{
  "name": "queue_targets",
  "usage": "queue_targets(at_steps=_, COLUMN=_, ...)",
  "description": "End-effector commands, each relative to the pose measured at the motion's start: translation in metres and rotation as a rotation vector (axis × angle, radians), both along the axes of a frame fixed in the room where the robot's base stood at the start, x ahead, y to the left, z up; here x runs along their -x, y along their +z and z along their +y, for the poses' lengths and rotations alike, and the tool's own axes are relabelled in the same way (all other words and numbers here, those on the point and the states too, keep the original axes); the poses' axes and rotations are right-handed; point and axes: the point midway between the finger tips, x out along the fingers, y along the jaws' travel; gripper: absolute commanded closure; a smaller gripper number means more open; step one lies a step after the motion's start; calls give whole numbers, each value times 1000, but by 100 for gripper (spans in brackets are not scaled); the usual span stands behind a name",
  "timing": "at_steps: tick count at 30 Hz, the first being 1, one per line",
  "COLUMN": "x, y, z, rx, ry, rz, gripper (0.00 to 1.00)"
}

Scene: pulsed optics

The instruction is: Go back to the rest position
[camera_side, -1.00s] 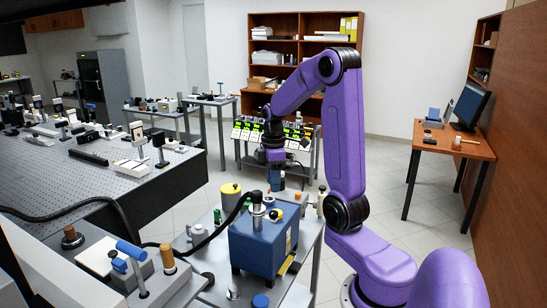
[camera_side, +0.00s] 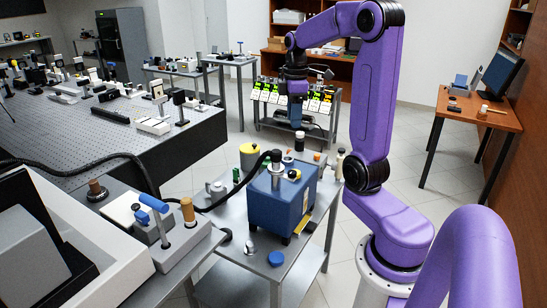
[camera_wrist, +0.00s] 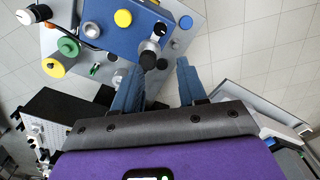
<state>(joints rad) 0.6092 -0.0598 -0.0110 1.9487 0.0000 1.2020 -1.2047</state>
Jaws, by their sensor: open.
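My gripper (camera_side: 297,117) hangs pointing down from my purple arm, above the far part of the metal cart (camera_side: 240,283) in the side view. In the wrist view my gripper (camera_wrist: 157,73) shows two blue-grey fingers spread apart with nothing held between them. A dark-capped post (camera_wrist: 148,60) shows in the gap between the fingers, apparently lower down. The blue box (camera_side: 283,205) stands on the cart below and in front of my gripper; it also shows at the top of the wrist view (camera_wrist: 105,30). No marked rest position is visible.
A black hose crosses to the box. A rack with lit displays (camera_side: 292,97) is behind. Open floor lies to the right.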

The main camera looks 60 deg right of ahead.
Motion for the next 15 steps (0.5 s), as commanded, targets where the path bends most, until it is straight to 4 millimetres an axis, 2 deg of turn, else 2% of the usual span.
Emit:
queue_targets(at_steps=5, x=-4, y=-2, z=16, rx=0, ry=21, rz=-1, gripper=58)
queue_targets(at_steps=8, x=-9, y=-6, z=38, rx=0, ry=47, rz=-1, gripper=58)
queue_targets(at_steps=15, x=-8, y=-16, z=106, rx=1, ry=119, rz=-8, gripper=58)
